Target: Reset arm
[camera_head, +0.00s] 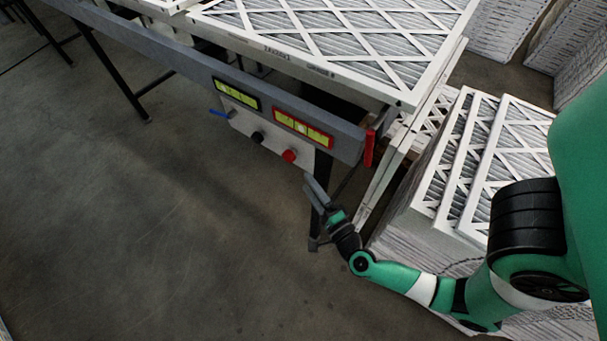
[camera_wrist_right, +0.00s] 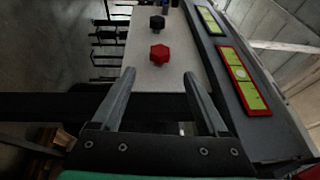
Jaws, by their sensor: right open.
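My right gripper (camera_head: 317,190) is at the front of the table, just below and to the right of the red knob. In the right wrist view its two grey fingers (camera_wrist_right: 160,98) are apart with nothing held between them. Beyond the fingertips is a pale control panel (camera_wrist_right: 180,72) with a red knob (camera_wrist_right: 159,53) and a black knob (camera_wrist_right: 157,22). My right arm is green and black and comes in from the right in the head view. My left gripper is not in view.
A large white-framed filter (camera_head: 330,70) lies on the table. The grey table edge (camera_head: 345,140) carries yellow labels and a red handle (camera_head: 368,148). Stacked filters (camera_head: 425,200) stand at the right, close to my right arm. The concrete floor (camera_head: 130,230) at left is clear.

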